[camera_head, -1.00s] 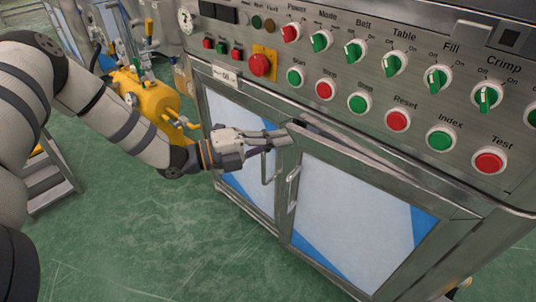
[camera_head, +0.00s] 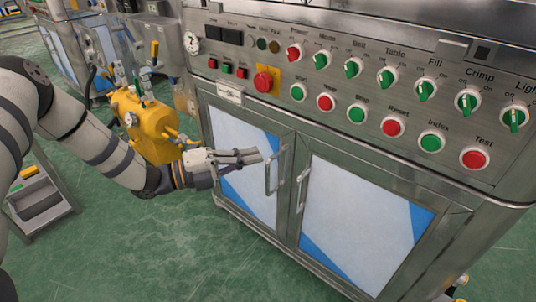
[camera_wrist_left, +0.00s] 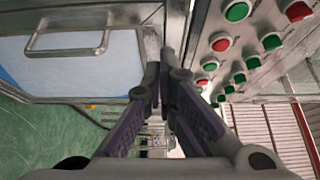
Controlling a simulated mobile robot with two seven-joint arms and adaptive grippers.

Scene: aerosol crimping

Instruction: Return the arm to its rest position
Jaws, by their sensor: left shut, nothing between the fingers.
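My left arm (camera_head: 95,150) comes in from the left of the head view. Its gripper (camera_head: 258,157) is shut and empty, in front of the left cabinet door (camera_head: 228,130) and below the control panel. In the left wrist view the gripper's fingers (camera_wrist_left: 163,75) meet at their tips with nothing between them. A door with a bar handle (camera_wrist_left: 70,50) shows to their left there, and the panel's buttons show to their right. My right gripper is not in view.
The steel machine has a panel of knobs and buttons (camera_head: 392,127) above two doors with handles (camera_head: 302,188). A yellow tank (camera_head: 145,125) stands behind my left arm. A grey step (camera_head: 40,195) is at the left. Green floor (camera_head: 170,250) is open in front.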

